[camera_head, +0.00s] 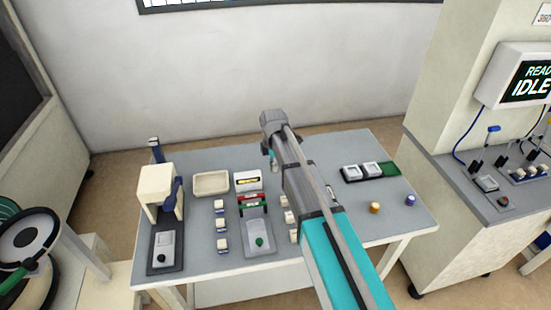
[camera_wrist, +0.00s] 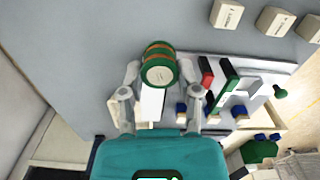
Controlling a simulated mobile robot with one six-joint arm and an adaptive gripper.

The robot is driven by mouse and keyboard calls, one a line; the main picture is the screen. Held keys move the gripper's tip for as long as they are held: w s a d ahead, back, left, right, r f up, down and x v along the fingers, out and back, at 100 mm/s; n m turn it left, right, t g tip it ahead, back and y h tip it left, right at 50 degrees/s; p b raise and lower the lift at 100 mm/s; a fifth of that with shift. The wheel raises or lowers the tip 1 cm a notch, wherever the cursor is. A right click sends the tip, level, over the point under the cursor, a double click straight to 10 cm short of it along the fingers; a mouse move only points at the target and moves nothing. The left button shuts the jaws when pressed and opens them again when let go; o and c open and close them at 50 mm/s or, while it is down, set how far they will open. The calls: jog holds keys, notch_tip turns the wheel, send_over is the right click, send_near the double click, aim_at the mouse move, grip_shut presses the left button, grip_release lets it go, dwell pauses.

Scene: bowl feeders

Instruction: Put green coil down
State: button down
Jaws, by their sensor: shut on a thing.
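The green coil (camera_wrist: 158,66), a short cylinder with orange-brown bands and a pale end face, sits between the fingertips of my gripper (camera_wrist: 158,75) in the wrist view. The fingers are shut on it from both sides. In the head view my gripper (camera_head: 271,160) is over the middle of the grey table (camera_head: 330,225), and the arm largely hides the coil. I cannot tell whether the coil touches the surface below. A white block-like shape (camera_wrist: 152,104) shows just below the coil in the wrist view.
A fixture with red and green bars (camera_head: 253,200) stands beside the gripper. A beige tray (camera_head: 211,184), a press-like station (camera_head: 158,192) and several small white blocks are to the left. An orange coil (camera_head: 375,207) and a blue coil (camera_head: 410,200) stand right, with clear table around them.

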jog(key=s+r+p, duration=0.2)
jog(key=s+r, duration=0.1)
jog(key=s, duration=0.5)
jog(key=shift+s+r+p, duration=0.2)
jog(key=shift+r+p, duration=0.05)
jog(key=shift+p, duration=0.15)
jog(key=shift+s, duration=0.15)
dwell(0.4)
